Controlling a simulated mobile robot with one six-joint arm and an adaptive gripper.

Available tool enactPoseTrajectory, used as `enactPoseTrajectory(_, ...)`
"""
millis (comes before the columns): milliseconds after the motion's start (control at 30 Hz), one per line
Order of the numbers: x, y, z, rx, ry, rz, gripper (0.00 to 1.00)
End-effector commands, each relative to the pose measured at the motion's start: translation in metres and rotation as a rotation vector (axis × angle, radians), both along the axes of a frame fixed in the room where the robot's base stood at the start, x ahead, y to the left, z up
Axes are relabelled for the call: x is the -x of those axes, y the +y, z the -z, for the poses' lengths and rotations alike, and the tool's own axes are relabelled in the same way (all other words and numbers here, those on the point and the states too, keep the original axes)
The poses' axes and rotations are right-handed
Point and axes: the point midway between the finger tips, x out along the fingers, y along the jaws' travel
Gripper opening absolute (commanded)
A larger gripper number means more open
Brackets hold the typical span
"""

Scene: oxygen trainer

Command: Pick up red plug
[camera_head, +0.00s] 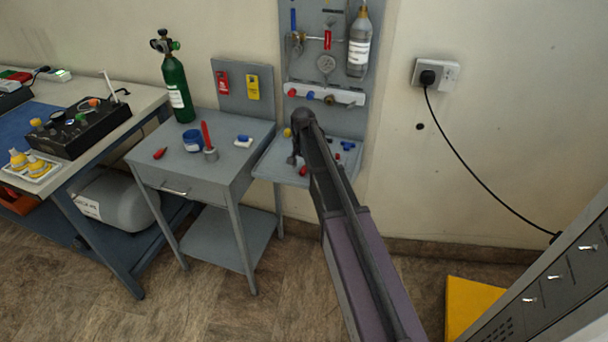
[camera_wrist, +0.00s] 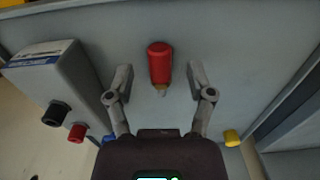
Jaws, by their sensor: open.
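A red plug (camera_wrist: 160,62) with a pale, brass-like tip shows in the wrist view, against a grey surface. My gripper (camera_wrist: 160,78) is open, with one finger on each side of the plug and a gap on both sides. Neither finger touches it in this view. In the head view my gripper (camera_head: 298,150) is over the small grey shelf below the wall panel, partly hidden by my arm. A small red piece (camera_head: 303,171) shows on that shelf near it; I cannot tell if it is the same plug.
A grey box (camera_wrist: 48,85) with black and red knobs is left of my gripper in the wrist view. A yellow knob (camera_wrist: 232,138) is at right. In the head view, a grey table (camera_head: 227,160) with a green cylinder (camera_head: 177,88) stands left of the shelf.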

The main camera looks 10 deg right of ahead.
Motion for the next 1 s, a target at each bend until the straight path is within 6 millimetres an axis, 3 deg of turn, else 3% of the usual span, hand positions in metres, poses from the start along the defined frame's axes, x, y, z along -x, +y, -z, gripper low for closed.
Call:
enactPoseTrajectory(200,0.0001,0.0001,0.0133,0.000,0.000,0.000,0.69)
enactPoseTrajectory(867,0.0001,0.0001,0.0134,0.000,0.000,0.000,0.69)
enactPoseTrajectory(1000,0.0001,0.0001,0.0134,0.000,0.000,0.000,0.27)
